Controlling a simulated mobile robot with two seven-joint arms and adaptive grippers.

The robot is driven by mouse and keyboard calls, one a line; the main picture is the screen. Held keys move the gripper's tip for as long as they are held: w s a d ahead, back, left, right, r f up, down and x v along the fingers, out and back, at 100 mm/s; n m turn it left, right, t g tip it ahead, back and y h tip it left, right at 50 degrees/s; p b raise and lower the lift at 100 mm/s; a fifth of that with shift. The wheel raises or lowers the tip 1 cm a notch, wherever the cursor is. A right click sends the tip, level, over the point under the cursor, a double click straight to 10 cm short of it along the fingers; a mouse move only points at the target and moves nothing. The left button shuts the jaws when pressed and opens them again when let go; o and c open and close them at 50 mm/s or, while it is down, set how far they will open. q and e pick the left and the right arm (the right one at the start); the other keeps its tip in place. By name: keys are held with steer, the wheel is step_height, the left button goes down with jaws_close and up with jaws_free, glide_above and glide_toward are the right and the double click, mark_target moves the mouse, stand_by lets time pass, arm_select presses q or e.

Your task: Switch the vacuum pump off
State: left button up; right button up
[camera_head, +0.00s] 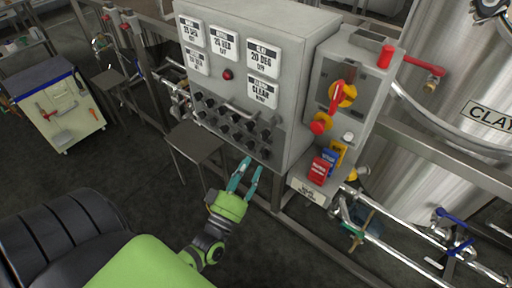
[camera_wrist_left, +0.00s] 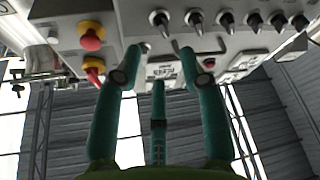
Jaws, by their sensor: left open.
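The grey control cabinet (camera_head: 240,85) carries rows of black rotary knobs (camera_head: 232,125) on its lower front. The labels by the knobs are too small to read, so I cannot tell which one is the vacuum pump's. My left gripper (camera_head: 250,168) is open and empty, in front of and just below the lower right end of the knob rows. In the left wrist view my fingers (camera_wrist_left: 161,47) point up at the panel, with one row of black knobs (camera_wrist_left: 226,20) along the top. The fingertips are close to a knob (camera_wrist_left: 160,20); contact is unclear. My right gripper is not in view.
A grey box (camera_head: 360,75) with red-and-yellow switches (camera_head: 341,95) adjoins the cabinet on the right. A bar handle (camera_head: 240,112) crosses the knob area. Pipes and valves (camera_head: 452,240) run at lower right, before a steel tank (camera_head: 450,140).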

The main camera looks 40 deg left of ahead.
arm_select(q)
steer(key=shift+v, duration=1.75)
